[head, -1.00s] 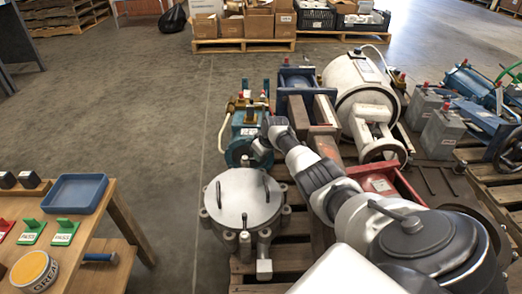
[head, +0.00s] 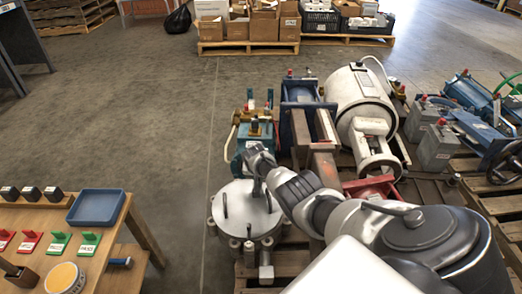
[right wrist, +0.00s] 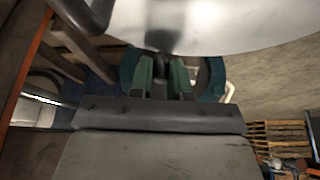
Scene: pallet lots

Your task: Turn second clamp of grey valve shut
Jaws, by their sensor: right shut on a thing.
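The grey valve (head: 240,215) is a round metal body with a flat lid and bolted lugs around its rim, in the lower middle of the head view. Two dark bars stand on the lid, a left one (head: 225,204) and a right one (head: 268,201). My right gripper (head: 260,188) is at the lid's far right side, beside the right bar. In the right wrist view the gripper's green-padded fingers (right wrist: 162,75) are shut on a dark piece (right wrist: 160,62) by the pale lid (right wrist: 230,25); I cannot tell exactly which part. My left gripper is not in view.
A teal machine (head: 255,130) stands just behind the valve, with a blue frame (head: 299,90) and a white tank (head: 360,100) to the right. A wooden table (head: 130,215) with a blue tray (head: 97,207) is at left. Floor between table and pallets is clear.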

